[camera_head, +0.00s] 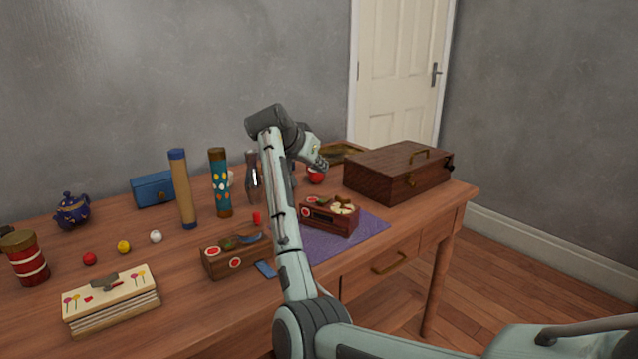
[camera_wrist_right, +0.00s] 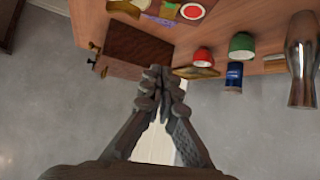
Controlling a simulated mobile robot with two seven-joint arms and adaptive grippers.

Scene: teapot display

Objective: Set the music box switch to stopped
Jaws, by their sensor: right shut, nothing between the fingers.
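I cannot tell for certain which box is the music box. A small dark red box (camera_head: 320,222) with shapes on top and a red-and-white disc on its front stands on a purple mat (camera_head: 372,222). A similar brown box (camera_head: 222,266) stands to the left, near the table front. No switch or its setting can be made out. My right gripper (camera_head: 321,164) is above the back of the table, beyond the dark red box. In the right wrist view its fingers (camera_wrist_right: 160,75) are shut and empty. My left gripper is not in view.
A large wooden case (camera_head: 385,172) with brass fittings stands at the right; it also shows in the wrist view (camera_wrist_right: 138,42). A red cup (camera_wrist_right: 203,57), green cup (camera_wrist_right: 241,45), blue can (camera_wrist_right: 233,77) and silver vase (camera_wrist_right: 302,60) stand near the back edge.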

